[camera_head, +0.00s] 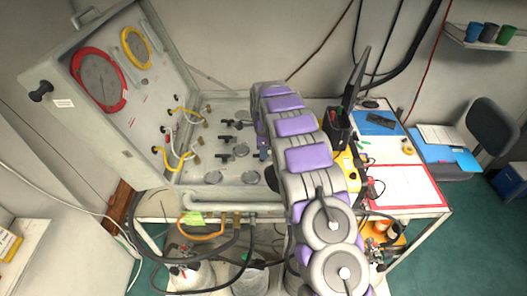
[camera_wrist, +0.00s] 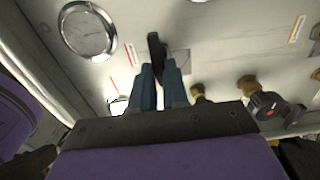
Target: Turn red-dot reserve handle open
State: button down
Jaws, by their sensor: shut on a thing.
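In the wrist view my gripper (camera_wrist: 159,72) has its two blue fingers closed around a black handle (camera_wrist: 154,44), which sticks out beyond the fingertips. No red dot shows on the part of this handle that I can see. To its right, a dark part with a small red spot (camera_wrist: 268,112) sits by a brass fitting (camera_wrist: 246,84); I cannot tell if it is a handle. In the head view my gripper (camera_head: 263,153) is at the right side of the panel, largely hidden by my arm. Several black T-handles, such as one at the panel's middle (camera_head: 226,139), stand left of it.
Yellow hoses (camera_head: 182,155) run between lid and panel.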

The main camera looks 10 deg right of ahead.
jog(key=shift+r+n, duration=0.1)
jog(key=shift+n, duration=0.2)
jog(key=n, duration=0.3)
jog(key=shift+w+p, duration=0.2)
jog(key=shift+p, duration=0.15)
jog(key=n, duration=0.5)
jog(key=shift+w+r+p, duration=0.1)
jog(key=shift+w+p, duration=0.05)
jog(key=shift+p, duration=0.15)
jog(key=n, duration=0.4)
jog(key=shift+w+a+n, duration=0.1)
jog(key=shift+w+n, duration=0.05)
jog(key=shift+n, duration=0.15)
jog(key=shift+a+n+p, duration=0.1)
jog(key=shift+n+p, duration=0.3)
jog(key=shift+n, duration=1.6)
jog(key=c, duration=1.1)
grip_release()
